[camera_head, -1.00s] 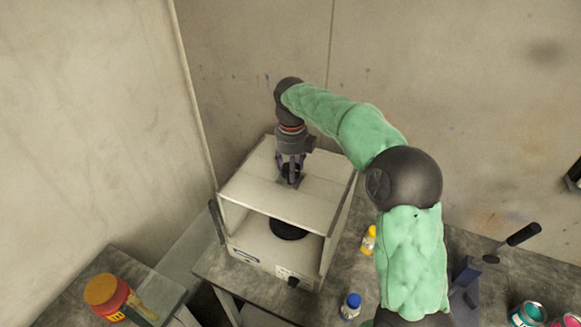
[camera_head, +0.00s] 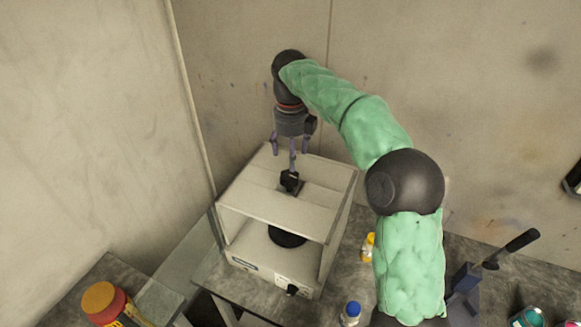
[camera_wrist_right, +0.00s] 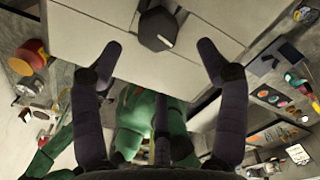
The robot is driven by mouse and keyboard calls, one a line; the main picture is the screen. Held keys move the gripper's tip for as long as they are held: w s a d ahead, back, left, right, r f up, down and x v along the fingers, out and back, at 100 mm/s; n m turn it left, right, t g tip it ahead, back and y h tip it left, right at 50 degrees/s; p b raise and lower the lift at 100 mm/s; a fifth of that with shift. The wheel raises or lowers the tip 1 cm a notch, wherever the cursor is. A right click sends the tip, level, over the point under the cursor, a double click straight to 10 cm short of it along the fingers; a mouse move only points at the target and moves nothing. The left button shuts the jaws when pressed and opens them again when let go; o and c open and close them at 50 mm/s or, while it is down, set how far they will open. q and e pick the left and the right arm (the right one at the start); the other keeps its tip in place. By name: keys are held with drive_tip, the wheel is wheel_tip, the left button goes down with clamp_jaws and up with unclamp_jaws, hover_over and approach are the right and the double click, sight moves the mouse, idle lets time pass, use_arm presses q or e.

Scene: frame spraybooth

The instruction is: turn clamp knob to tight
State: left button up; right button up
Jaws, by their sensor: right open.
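The black clamp knob (camera_head: 290,181) stands on the top panel of a pale box-shaped machine (camera_head: 240,196). In the right wrist view the dark faceted knob (camera_wrist_right: 157,29) shows at the top centre, beyond the fingertips. My right gripper (camera_head: 289,153) is above the knob with its fingers spread, apart from it and empty. In the right wrist view the open fingers of the right gripper (camera_wrist_right: 158,50) lie to either side below the knob. I cannot read a tight or loose mark on the knob. My left gripper is not in view.
A black disc (camera_head: 287,237) sits inside the machine. A yellow bottle (camera_head: 367,247) and a blue-capped bottle (camera_head: 351,313) stand to its right on the grey bench. A red jar with an orange lid (camera_head: 104,305) is at lower left. Walls stand close behind and left.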

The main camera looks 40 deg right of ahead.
drive_tip(key=shift+r, duration=1.9)
